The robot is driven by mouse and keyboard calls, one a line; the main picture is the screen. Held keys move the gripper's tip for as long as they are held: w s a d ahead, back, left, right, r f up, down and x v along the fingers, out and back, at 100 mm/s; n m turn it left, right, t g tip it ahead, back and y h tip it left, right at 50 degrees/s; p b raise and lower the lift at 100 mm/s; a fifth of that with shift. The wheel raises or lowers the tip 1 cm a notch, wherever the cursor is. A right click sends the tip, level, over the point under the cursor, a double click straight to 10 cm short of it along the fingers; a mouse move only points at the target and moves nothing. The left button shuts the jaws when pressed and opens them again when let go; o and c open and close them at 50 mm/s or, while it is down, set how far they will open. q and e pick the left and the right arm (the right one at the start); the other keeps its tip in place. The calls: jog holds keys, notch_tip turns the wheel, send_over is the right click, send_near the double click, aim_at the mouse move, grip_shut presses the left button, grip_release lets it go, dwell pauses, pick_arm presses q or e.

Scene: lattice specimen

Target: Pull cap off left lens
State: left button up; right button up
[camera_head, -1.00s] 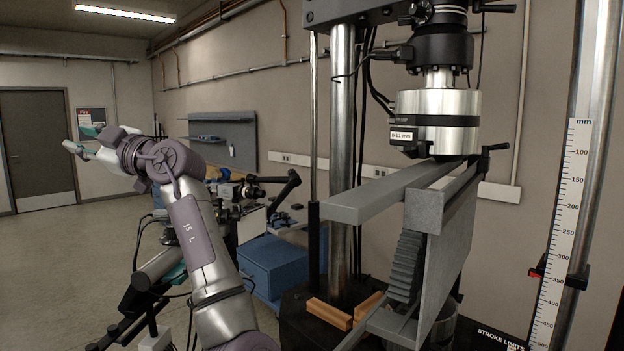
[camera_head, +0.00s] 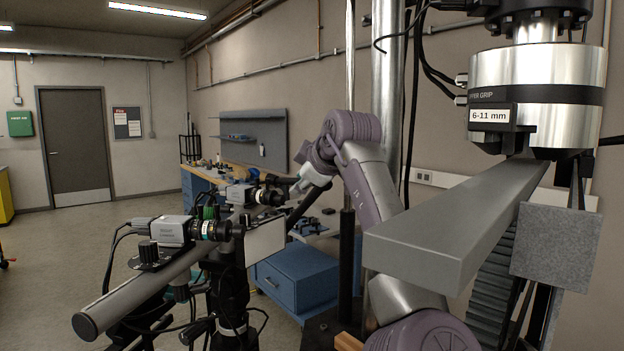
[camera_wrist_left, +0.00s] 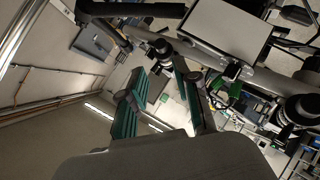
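The left lens (camera_head: 268,197), dark, sits on the farther of two small cameras on a grey bar. Its front end points right, towards my left gripper (camera_head: 293,184). My left gripper comes down from my raised arm just beyond that end and is small and partly unclear there. In the left wrist view the gripper (camera_wrist_left: 161,68) is open, with a gap between its green-lined fingers. A dark lens (camera_wrist_left: 160,48) shows at the gap, beyond the fingertips. I cannot tell whether the fingers touch it, or make out the cap's edge. My right gripper is out of view.
The nearer camera (camera_head: 170,231), labelled as the right one, has its own lens (camera_head: 212,230). A white plate (camera_head: 266,240) stands beside the bar (camera_head: 150,290). A large grey beam (camera_head: 450,230) and the testing machine fill the right. Cables hang below the cameras.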

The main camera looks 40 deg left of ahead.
pick_arm(q)
jog(key=p, duration=0.2)
send_near(282, 199)
jog(key=a, duration=0.1)
jog(key=x, duration=0.3)
jog(key=p+x, duration=0.1)
jog(key=x, duration=0.2)
jog(key=shift+w+a+f, duration=0.15)
jog(key=shift+w+f, duration=0.15)
jog(key=shift+w, duration=0.1)
jog(key=shift+w+a+f+p, duration=0.25)
jog(key=shift+a+f+p, duration=0.1)
jog(key=shift+a+f, duration=0.15)
jog(key=shift+w+a+f, duration=0.1)
jog(key=shift+a, duration=0.1)
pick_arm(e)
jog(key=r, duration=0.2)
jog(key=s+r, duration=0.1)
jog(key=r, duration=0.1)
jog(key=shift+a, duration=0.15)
pick_arm(q)
grip_shut()
jog(key=shift+c, duration=1.6)
grip_release()
grip_shut()
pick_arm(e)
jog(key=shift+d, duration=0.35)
